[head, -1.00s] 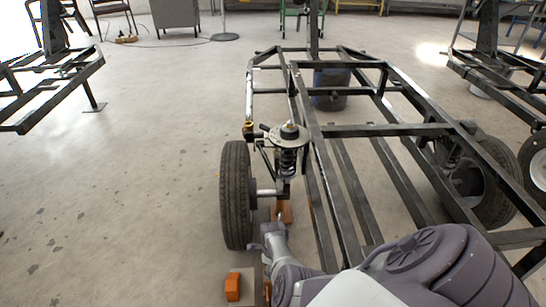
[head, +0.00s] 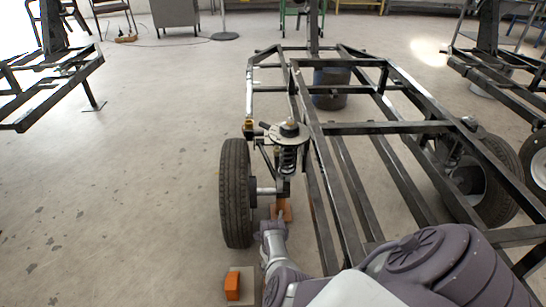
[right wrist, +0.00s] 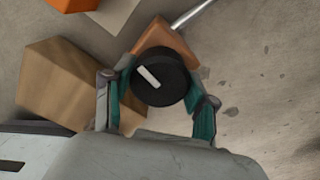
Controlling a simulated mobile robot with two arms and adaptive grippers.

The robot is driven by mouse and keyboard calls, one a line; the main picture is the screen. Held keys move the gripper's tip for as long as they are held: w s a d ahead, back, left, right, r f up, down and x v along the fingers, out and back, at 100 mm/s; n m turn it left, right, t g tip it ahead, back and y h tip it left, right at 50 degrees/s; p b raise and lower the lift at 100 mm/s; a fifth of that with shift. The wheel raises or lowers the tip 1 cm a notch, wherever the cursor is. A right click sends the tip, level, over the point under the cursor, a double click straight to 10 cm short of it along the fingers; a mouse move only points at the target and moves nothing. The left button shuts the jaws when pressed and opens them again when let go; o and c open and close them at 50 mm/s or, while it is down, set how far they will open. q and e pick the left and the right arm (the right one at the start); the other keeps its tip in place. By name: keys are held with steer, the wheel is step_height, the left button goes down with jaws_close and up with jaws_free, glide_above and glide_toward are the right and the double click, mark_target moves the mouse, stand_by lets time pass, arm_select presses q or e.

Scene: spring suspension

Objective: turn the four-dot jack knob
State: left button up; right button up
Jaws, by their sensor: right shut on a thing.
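The jack is an orange-brown block (head: 283,208) on the floor below the spring suspension in the head view. In the right wrist view its body (right wrist: 168,40) shows behind a round black knob (right wrist: 160,82) with a white bar mark. No dots can be made out on the jack. My right gripper (right wrist: 160,100) has its teal fingers on both sides of the knob and is shut on it. In the head view the right gripper (head: 270,230) reaches in low, right of the tire's base. My left gripper is not in view.
A black tire (head: 236,195) and a coil spring strut (head: 288,158) stand close to the jack. The black frame (head: 318,195) runs along the right. An orange block (head: 232,287) sits on a pale plate at front. A brown block (right wrist: 62,82) lies beside the gripper. Floor at left is clear.

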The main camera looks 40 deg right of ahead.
steer(key=shift+s, duration=0.15)
steer(key=o, duration=1.2)
steer(key=shift+c, duration=0.2)
steer(key=shift+r, duration=3.75)
